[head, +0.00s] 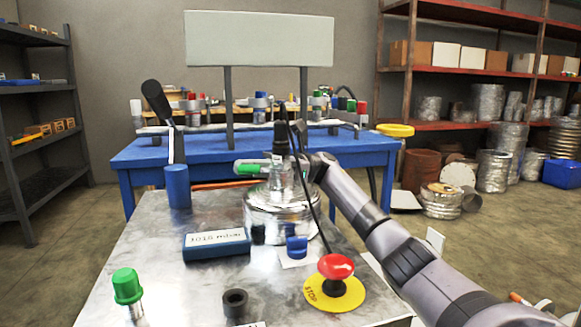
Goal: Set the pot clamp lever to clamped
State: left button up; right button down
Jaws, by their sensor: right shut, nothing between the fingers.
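A tall lever (172,125) with a black grip stands on a blue cylindrical post at the left back of the metal bench. Its grip leans to the left. A shiny metal pot (285,222) stands at the middle back of the bench. My right gripper (279,180) is shut and empty over the pot, at the end of the grey arm from the right. The arm and gripper hide part of the pot's top. The lever is well to the left of this gripper, not touched by it. My left gripper is not in view.
The bench (170,265) also holds a blue display box (217,244), a blue knob (297,246), a red stop button (336,267), a green-capped post (128,290) and a black socket (235,303). A blue table (130,165) with fittings and a blank board (260,38) stands behind.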

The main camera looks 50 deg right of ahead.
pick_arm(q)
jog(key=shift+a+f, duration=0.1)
pick_arm(e)
jog(key=shift+a, duration=0.35)
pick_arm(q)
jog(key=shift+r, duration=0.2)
pick_arm(e)
jog(key=shift+s+a, duration=0.1)
pick_arm(q)
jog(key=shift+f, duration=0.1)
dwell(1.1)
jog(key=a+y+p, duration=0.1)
jog(key=p, duration=0.2)
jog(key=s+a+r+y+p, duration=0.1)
jog(key=p, duration=0.3)
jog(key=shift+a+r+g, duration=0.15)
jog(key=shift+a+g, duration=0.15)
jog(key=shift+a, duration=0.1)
pick_arm(e)
notch_tip(320, 180, up, 20)
